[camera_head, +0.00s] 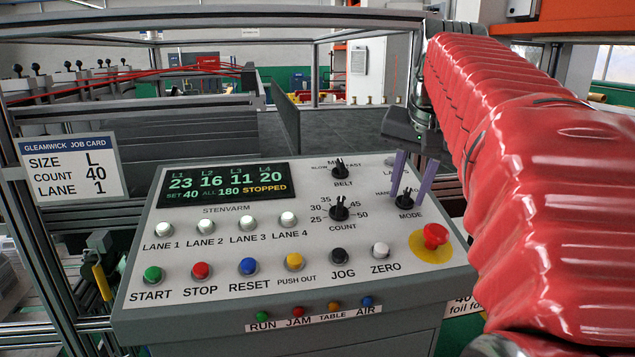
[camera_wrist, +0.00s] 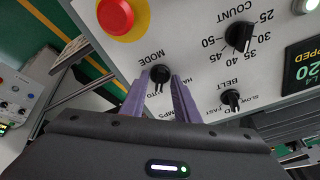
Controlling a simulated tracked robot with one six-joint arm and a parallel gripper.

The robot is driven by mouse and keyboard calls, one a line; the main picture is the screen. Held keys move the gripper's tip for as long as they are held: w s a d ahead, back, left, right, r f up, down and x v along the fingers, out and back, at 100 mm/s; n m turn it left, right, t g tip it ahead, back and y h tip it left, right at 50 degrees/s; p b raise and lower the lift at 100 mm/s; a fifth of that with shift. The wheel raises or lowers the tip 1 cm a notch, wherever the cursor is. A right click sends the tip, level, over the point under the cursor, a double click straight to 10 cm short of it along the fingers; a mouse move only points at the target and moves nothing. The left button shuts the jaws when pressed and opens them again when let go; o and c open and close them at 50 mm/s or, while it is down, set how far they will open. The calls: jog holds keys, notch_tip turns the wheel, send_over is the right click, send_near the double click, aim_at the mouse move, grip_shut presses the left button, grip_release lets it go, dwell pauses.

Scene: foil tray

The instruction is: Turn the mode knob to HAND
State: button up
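The black mode knob (camera_head: 405,199) is at the right of the sloping control panel, above the label MODE. It also shows in the wrist view (camera_wrist: 160,73). HAND is printed to its left in the head view; the other position label is partly covered by a finger. The knob's pointer seems to face away from the MODE label, but its exact setting is hard to tell. My gripper (camera_head: 409,196) has two purple fingers, one on each side of the knob. In the wrist view, my gripper (camera_wrist: 159,80) is open with gaps beside the knob.
The red emergency button (camera_head: 435,236) on its yellow disc is close below the mode knob. The count knob (camera_head: 339,209) and belt knob (camera_head: 340,170) are to the left. A display (camera_head: 222,187) and several coloured buttons fill the remaining panel. A job card (camera_head: 72,166) hangs left.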

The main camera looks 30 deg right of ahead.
jog(key=shift+c, duration=0.3)
grip_shut()
jog(key=shift+n, duration=0.4)
jog(key=n, duration=0.6)
jog(key=shift+d+t+y, duration=0.1)
jog(key=shift+t+y, duration=0.2)
jog(key=shift+y, duration=0.1)
jog(key=n, duration=0.3)
jog(key=shift+n, duration=0.4)
jog(key=shift+n+y, duration=0.5)
jog(key=shift+n, duration=1.3)
